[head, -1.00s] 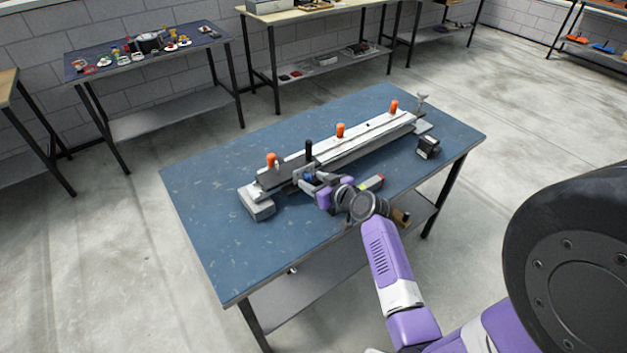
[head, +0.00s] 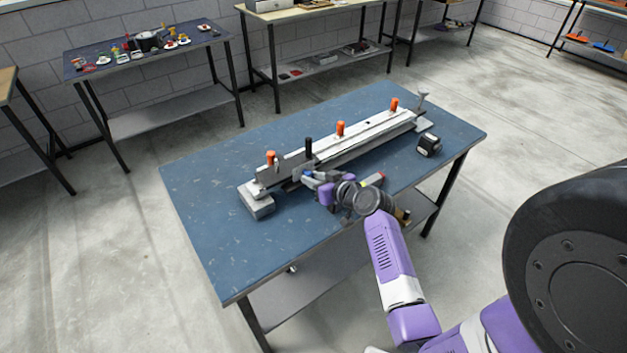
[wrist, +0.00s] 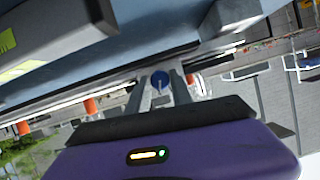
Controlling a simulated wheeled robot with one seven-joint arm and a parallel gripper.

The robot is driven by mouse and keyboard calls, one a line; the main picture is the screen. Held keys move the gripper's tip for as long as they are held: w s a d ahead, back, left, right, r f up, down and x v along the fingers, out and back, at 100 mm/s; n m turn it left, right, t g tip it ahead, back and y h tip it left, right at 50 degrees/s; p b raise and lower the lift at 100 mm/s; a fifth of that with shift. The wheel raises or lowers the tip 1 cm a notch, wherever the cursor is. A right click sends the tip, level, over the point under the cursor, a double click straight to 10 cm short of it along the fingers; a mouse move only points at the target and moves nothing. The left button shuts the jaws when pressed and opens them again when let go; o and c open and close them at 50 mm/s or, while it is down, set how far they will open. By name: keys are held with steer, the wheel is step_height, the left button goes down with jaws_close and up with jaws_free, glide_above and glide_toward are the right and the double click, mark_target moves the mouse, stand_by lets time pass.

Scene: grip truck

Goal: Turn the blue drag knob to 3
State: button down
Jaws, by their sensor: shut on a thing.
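The grip truck (head: 360,142) is a long pale metal rail with several orange knobs, lying across the blue table. The blue drag knob shows as a small blue disc in the wrist view (wrist: 160,79). It sits between the two grey fingers of my gripper (wrist: 159,90), which are shut on it. In the head view, my gripper (head: 312,177) reaches the near side of the rail, below the black upright handle (head: 308,147). The knob's marks and its number cannot be read.
A small black and white block (head: 428,145) stands on the blue table (head: 225,235) near the rail's right end. The front left of the table is clear. Other benches (head: 150,60) stand along the back wall.

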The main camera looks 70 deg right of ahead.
steer(key=m+b, duration=0.1)
steer(key=m+t+y+b, duration=0.1)
steer(key=m+b, duration=0.1)
steer(key=shift+s+d+f+t+y+b, duration=0.1)
steer(key=shift+d+f+t+y+b, duration=0.05)
steer(key=shift+f+t+y+b, duration=0.2)
steer(key=shift+s+d+r+m+t+y+b, duration=0.1)
steer(key=shift+m+t+y+b, duration=0.25)
steer(key=shift+m+b, duration=0.35)
steer(key=shift+r+m+t+y+b, duration=0.1)
steer(key=shift+m+t+y+b, duration=0.25)
steer(key=shift+m, duration=0.55)
steer(key=c, duration=1.1)
jaws_free()
steer(key=shift+c, duration=0.2)
steer(key=b+v, duration=0.1)
steer(key=v, duration=0.6)
steer(key=shift+s+r, duration=0.1)
steer(key=shift+s, duration=0.3)
